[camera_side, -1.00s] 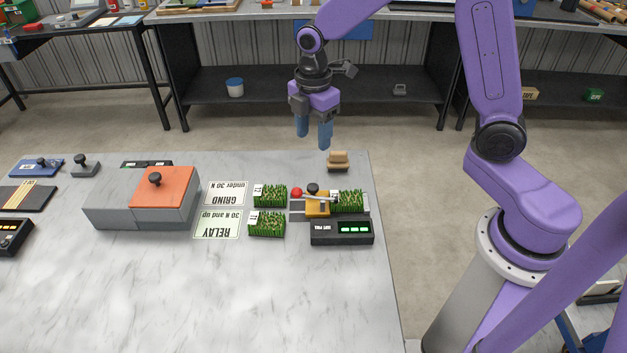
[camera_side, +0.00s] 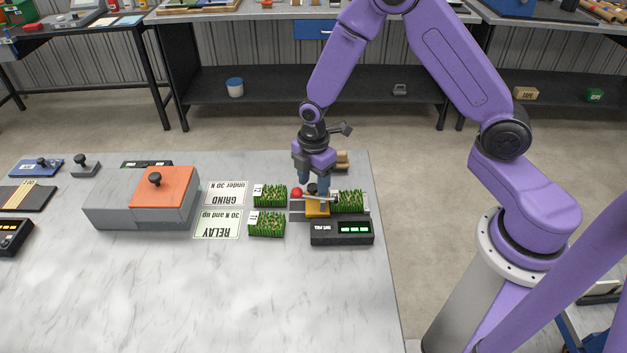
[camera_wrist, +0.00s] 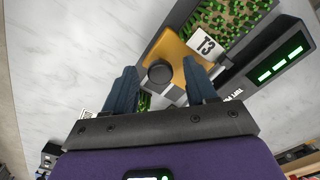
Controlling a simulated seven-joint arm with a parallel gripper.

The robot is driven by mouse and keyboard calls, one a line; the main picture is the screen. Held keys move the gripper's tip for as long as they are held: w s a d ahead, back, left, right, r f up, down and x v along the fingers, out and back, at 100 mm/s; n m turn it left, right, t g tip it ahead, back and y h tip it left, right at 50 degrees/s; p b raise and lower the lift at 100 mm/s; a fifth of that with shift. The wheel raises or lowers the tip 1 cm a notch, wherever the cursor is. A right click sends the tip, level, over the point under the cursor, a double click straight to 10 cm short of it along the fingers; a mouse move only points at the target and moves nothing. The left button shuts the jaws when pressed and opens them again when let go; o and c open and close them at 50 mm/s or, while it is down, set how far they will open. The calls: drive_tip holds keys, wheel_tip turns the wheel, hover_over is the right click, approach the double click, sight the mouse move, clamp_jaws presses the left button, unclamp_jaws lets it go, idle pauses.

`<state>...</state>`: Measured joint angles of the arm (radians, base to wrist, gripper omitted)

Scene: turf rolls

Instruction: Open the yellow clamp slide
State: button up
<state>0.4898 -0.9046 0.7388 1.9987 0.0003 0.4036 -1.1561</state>
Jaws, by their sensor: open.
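The yellow clamp slide (camera_side: 317,210) sits on the pull tester at the right of the bench, with a dark round knob on top. In the wrist view the yellow slide (camera_wrist: 178,45) and its black knob (camera_wrist: 160,72) show between the finger tips. A turf piece tagged T3 (camera_wrist: 206,44) lies against the slide's edge. My gripper (camera_side: 315,195) is at the slide from above, fingers apart on either side of the knob. I cannot tell whether a finger touches it.
A black readout box (camera_side: 342,232) with green digits stands in front of the slide. Two turf pieces (camera_side: 270,196) lie to the left, beside the GRIND (camera_side: 226,193) and RELAY (camera_side: 218,224) cards. A red ball (camera_side: 296,193) is close to the gripper's left. The front bench is clear.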

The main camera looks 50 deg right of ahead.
clamp_jaws()
drive_tip(key=shift+w+a, duration=1.15)
unclamp_jaws()
wheel_tip(320, 180, up, 17)
drive_tip(key=shift+r, duration=0.15)
